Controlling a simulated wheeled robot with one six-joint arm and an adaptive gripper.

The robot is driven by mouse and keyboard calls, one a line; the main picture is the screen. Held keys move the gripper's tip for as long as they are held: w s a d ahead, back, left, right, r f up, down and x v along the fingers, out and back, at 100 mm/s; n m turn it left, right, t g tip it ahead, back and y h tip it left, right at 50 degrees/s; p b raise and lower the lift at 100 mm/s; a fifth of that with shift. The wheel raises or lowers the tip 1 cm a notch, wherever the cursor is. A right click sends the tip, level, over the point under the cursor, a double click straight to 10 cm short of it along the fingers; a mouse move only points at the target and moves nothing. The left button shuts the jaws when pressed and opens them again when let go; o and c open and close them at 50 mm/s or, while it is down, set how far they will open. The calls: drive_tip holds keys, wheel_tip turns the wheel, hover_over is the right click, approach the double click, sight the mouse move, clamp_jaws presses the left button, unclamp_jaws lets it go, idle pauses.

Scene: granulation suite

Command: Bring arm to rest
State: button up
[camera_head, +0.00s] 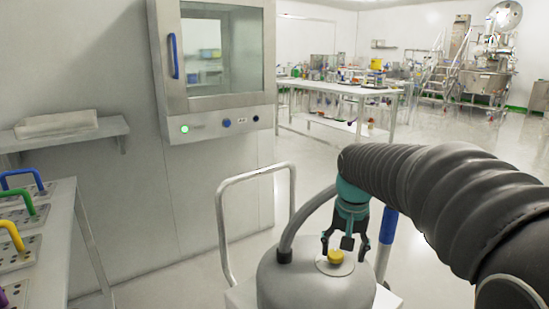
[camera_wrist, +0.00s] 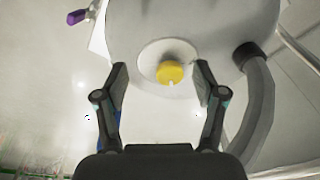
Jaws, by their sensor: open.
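My gripper (camera_head: 345,243) hangs from my dark ribbed arm, pointing down over a grey rounded vessel (camera_head: 310,283). The vessel has a yellow knob (camera_head: 335,257) on a pale round plate on its top. In the wrist view, my gripper (camera_wrist: 160,78) is open with its two fingers apart. The yellow knob (camera_wrist: 170,72) shows between the fingers, with no finger seen touching it. A grey hose (camera_wrist: 256,105) runs from the vessel's top. How far the fingertips stand from the vessel top is hard to tell.
A bent metal handrail (camera_head: 222,225) stands beside the vessel. A wall cabinet (camera_head: 215,60) with a window is behind. A bench (camera_head: 62,235) with coloured handles is at left. A long white table (camera_head: 340,87) stands farther back. Open floor (camera_head: 190,278) lies left of the vessel.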

drive_tip(key=s+f+n+t, duration=0.1)
drive_tip(key=s+n+t, duration=0.2)
drive_tip(key=s, duration=1.9)
drive_tip(key=shift+f+t, duration=0.4)
drive_tip(key=shift+t, duration=0.1)
